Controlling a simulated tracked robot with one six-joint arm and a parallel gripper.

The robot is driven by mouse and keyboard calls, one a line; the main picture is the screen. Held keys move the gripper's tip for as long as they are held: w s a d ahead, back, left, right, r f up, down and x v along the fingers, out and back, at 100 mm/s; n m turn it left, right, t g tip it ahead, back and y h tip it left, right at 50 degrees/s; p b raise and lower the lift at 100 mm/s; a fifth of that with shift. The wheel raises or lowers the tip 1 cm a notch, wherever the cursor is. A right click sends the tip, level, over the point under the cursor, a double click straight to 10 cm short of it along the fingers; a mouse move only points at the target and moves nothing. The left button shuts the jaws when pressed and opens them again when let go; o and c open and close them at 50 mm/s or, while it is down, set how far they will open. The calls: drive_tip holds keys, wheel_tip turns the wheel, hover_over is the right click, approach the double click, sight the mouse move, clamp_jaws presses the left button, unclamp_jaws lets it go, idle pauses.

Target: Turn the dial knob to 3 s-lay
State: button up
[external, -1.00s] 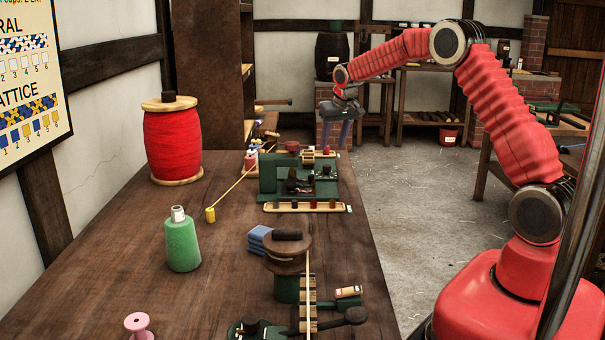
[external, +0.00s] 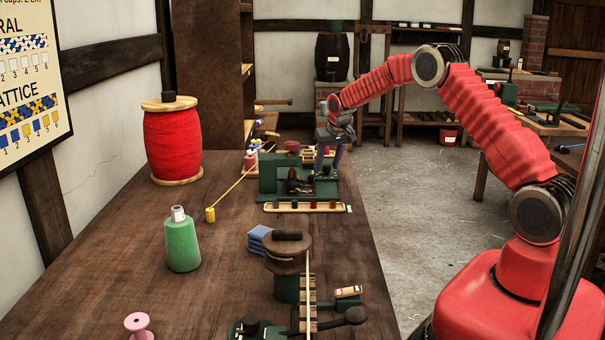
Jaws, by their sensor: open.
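A green machine (external: 268,186) stands on the bench near the middle of the external view. Small dark knob-like parts (external: 325,171) show at the right end of its top. I cannot tell surely which is the dial knob, and its marks and pointer are too small to read. My gripper (external: 327,164) is open and points down over that right end. Its two grey fingers are apart and reach close to these parts. I cannot tell whether they touch or straddle a knob.
A tray of small pieces (external: 306,207) lies in front of the machine. A large red spool (external: 173,143), a green bottle (external: 182,241) and a wooden-topped winder (external: 288,260) stand on the bench (external: 130,270). A yellow cord (external: 232,189) runs to the machine's left.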

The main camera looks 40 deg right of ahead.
drive_tip(key=shift+c, duration=0.4)
drive_tip(key=c, duration=1)
drive_tip(key=shift+o, duration=0.2)
